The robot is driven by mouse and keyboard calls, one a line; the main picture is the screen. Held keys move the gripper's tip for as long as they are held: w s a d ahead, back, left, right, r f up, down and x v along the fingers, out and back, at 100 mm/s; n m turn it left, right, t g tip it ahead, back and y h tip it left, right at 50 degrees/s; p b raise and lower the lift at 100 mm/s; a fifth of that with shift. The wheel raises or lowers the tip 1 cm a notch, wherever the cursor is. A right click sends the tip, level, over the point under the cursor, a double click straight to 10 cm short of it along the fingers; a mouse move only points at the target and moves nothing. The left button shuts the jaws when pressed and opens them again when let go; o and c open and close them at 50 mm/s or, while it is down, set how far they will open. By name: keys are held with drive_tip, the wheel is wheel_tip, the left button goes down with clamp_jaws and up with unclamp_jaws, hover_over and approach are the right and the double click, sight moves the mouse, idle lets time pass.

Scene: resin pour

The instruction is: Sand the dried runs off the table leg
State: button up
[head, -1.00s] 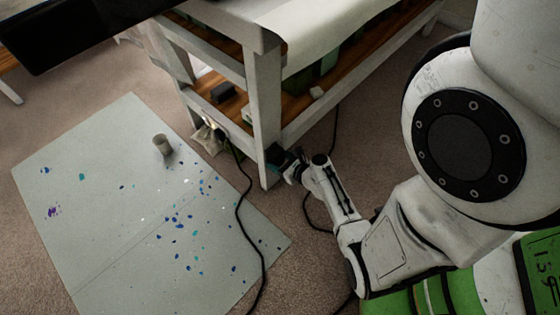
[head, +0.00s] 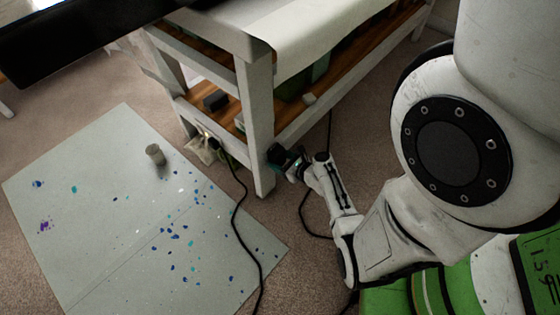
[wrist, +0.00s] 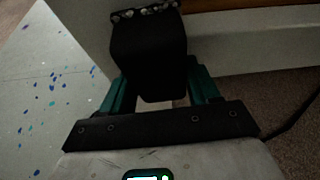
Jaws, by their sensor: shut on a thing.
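The pale grey table leg (head: 260,130) stands upright at the near corner of the table in the head view. It also shows as a pale surface in the wrist view (wrist: 90,20). My gripper (head: 286,158) is low, just right of the leg. In the wrist view its teal fingers (wrist: 160,88) are shut on a black block (wrist: 148,60), probably the sanding block. The block's far end is close to the pale wood; I cannot tell whether they touch. I cannot make out dried runs on the leg.
A grey, paint-spotted floor sheet (head: 90,240) lies left of the leg, with a small grey cup (head: 155,154) on it. A black cable (head: 240,205) crosses the sheet's right side. The wooden lower shelf (head: 290,107) holds dark and green items.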

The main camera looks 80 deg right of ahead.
sight(265, 163)
drive_tip(key=w+a, duration=0.1)
drive_tip(key=w+a+p, duration=0.1)
drive_tip(key=w+a, duration=0.1)
drive_tip(key=shift+r, duration=0.2)
idle(0.3)
drive_tip(key=shift+a, duration=0.1)
drive_tip(key=s+a, duration=0.3)
drive_tip(key=s, duration=0.2)
drive_tip(key=shift+s+f, duration=0.15)
drive_tip(key=shift+s, duration=0.15)
drive_tip(key=shift+s, duration=0.1)
drive_tip(key=shift+s+a, duration=0.4)
drive_tip(key=shift+s, duration=0.25)
drive_tip(key=shift+s+a, duration=0.4)
drive_tip(key=shift+s, duration=0.2)
